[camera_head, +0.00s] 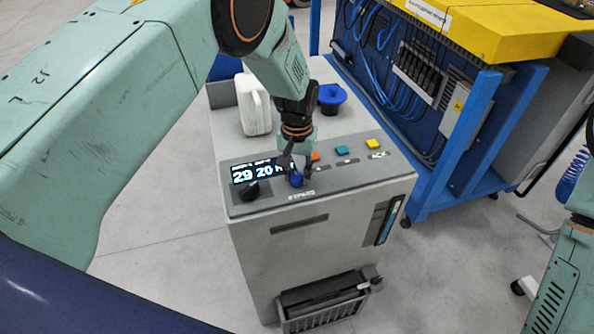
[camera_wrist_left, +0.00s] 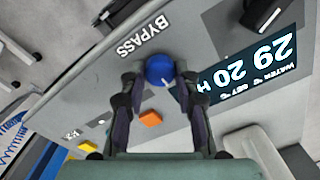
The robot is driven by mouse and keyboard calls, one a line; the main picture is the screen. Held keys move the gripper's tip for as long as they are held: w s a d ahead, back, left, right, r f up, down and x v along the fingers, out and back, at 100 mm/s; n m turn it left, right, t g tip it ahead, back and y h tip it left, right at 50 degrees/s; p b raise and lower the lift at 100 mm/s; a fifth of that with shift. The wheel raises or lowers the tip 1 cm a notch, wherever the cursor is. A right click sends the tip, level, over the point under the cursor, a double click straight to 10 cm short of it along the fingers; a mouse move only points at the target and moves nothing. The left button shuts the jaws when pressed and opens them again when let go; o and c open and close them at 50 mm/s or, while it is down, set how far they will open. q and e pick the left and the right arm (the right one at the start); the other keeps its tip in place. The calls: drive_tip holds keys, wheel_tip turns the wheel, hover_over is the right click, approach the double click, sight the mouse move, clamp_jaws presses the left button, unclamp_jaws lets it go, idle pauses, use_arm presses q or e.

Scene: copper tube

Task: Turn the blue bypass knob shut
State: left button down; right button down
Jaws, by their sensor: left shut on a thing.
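The blue bypass knob (camera_head: 296,179) sits on the sloped control panel of a grey machine, right of the black knob (camera_head: 251,191). In the left wrist view the blue knob (camera_wrist_left: 160,70) is round, with a small white mark at its lower edge, beside the printed word BYPASS. My left gripper (camera_head: 297,172) reaches down onto the knob. In the left wrist view its two fingertips (camera_wrist_left: 159,76) are on either side of the knob, shut on it. My right arm shows at the right edge of the head view, but its gripper is out of view.
The panel has a display (camera_head: 258,171) reading 29 and 20, and orange, teal (camera_head: 341,150) and yellow (camera_head: 373,144) buttons. A white jug (camera_head: 253,106) and a blue funnel (camera_head: 331,97) stand behind it. A blue-framed cart (camera_head: 440,200) stands close on the right.

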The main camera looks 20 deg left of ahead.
sight(297, 176)
idle(0.6)
use_arm(q)
drive_tip(key=c, duration=1)
unclamp_jaws()
drive_tip(key=shift+s+r, duration=0.1)
drive_tip(key=shift+s, duration=0.05)
drive_tip(key=shift+r, duration=0.3)
wheel_tip(297, 176, up, 11)
drive_tip(key=shift+r, duration=0.15)
